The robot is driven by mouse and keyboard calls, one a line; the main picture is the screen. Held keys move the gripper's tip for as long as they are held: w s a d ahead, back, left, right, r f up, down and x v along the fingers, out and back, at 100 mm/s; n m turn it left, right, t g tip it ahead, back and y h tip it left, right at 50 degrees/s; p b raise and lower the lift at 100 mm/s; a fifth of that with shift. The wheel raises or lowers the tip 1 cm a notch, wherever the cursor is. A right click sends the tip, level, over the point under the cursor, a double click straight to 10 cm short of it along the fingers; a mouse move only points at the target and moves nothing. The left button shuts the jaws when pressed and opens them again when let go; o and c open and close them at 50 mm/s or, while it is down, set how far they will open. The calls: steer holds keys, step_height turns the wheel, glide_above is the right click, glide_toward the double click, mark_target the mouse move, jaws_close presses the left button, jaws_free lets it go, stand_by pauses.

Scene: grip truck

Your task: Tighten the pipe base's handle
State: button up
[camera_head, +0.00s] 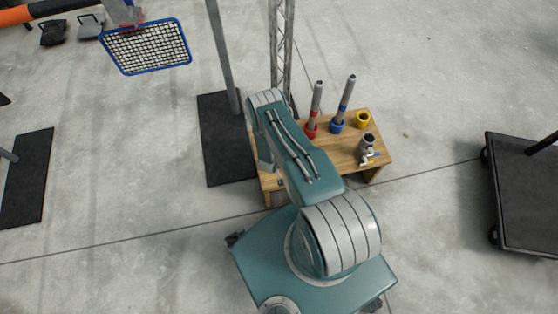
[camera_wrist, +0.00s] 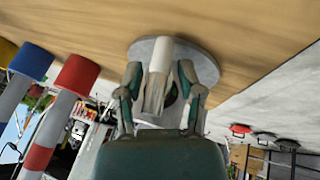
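In the wrist view, which looks upside down, my gripper (camera_wrist: 160,82) has its two fingers apart, one on each side of a pale grey cylindrical piece (camera_wrist: 157,80). Narrow gaps seem to show beside it; contact is hard to tell. Behind it is a round grey base (camera_wrist: 205,62) against the wooden table (camera_wrist: 100,25). I cannot tell whether this piece is the handle. In the head view my arm hides the gripper and this base. A grey metal fitting with a small handle (camera_head: 367,145) stands on the table's right side.
A red base (camera_head: 311,131) and a blue base (camera_head: 336,126) hold upright pipes at the table's back. A yellow ring-like base (camera_head: 363,119) stands right of them. A dark cart (camera_head: 525,205) is at the right. A lattice post (camera_head: 282,45) rises behind the table.

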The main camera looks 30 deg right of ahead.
jaws_close()
steer(key=shift+y, duration=0.3)
steer(key=shift+d+m+t+y, duration=0.1)
steer(key=shift+m+t+y, duration=0.3)
steer(key=shift+y, duration=1)
steer(key=shift+m+t+y, duration=0.4)
steer(key=shift+t+y, duration=0.2)
steer(key=shift+y, duration=1)
steer(key=shift+m+t+y, duration=0.35)
steer(key=shift+t+y, duration=0.2)
steer(key=shift+y, duration=0.9)
steer(key=shift+m+t+y, duration=0.35)
steer(key=shift+t+y, duration=0.2)
steer(key=shift+y, duration=0.9)
steer(key=shift+d, duration=0.1)
steer(key=o, duration=0.6)
jaws_free()
